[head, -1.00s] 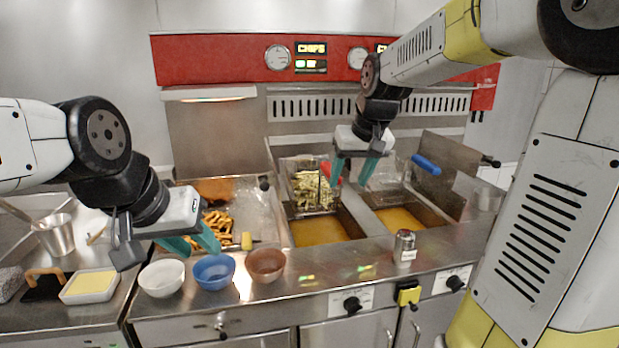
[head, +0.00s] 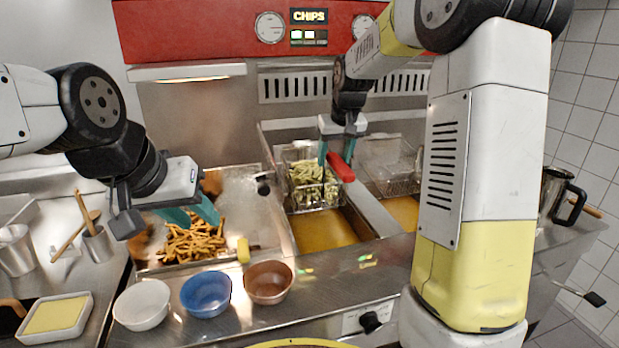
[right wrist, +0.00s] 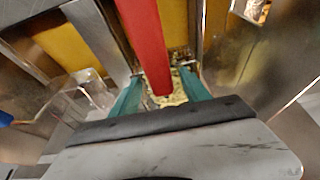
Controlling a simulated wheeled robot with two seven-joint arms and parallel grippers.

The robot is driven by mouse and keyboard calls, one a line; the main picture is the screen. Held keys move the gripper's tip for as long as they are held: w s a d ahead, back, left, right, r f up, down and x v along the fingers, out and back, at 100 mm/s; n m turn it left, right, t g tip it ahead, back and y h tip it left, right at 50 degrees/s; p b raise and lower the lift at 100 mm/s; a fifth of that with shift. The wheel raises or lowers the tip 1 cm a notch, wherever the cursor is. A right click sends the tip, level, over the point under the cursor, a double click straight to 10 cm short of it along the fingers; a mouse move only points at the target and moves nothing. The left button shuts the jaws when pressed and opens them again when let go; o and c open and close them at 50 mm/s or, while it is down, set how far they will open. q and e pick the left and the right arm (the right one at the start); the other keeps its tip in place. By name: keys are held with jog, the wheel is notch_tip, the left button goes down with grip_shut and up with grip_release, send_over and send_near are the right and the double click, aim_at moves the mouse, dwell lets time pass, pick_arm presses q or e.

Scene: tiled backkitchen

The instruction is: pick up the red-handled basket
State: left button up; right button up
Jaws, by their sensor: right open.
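The red-handled basket (head: 318,193) is a wire fryer basket holding pale uncooked chips, at the back of the left oil vat. Its red handle (head: 341,167) points toward the front right; in the right wrist view the handle (right wrist: 145,40) runs between my fingers. My right gripper (head: 338,158) is at the handle, with its teal fingers (right wrist: 160,92) apart on either side of it. The handle shows no clear contact with either finger. My left gripper (head: 203,216) hangs over the tray of cooked chips (head: 190,238); its fingers look apart and hold nothing visible.
White (head: 142,304), blue (head: 207,293) and brown (head: 269,282) bowls stand along the counter front. A second wire basket (head: 398,178) sits at the right vat, close to my right arm. A metal jug (head: 553,193) stands at the far right.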

jog(key=x, duration=0.4)
jog(key=shift+w+a+f, duration=0.1)
jog(key=shift+w+a, duration=0.05)
jog(key=shift+w, duration=0.05)
grip_shut()
dwell(1.2)
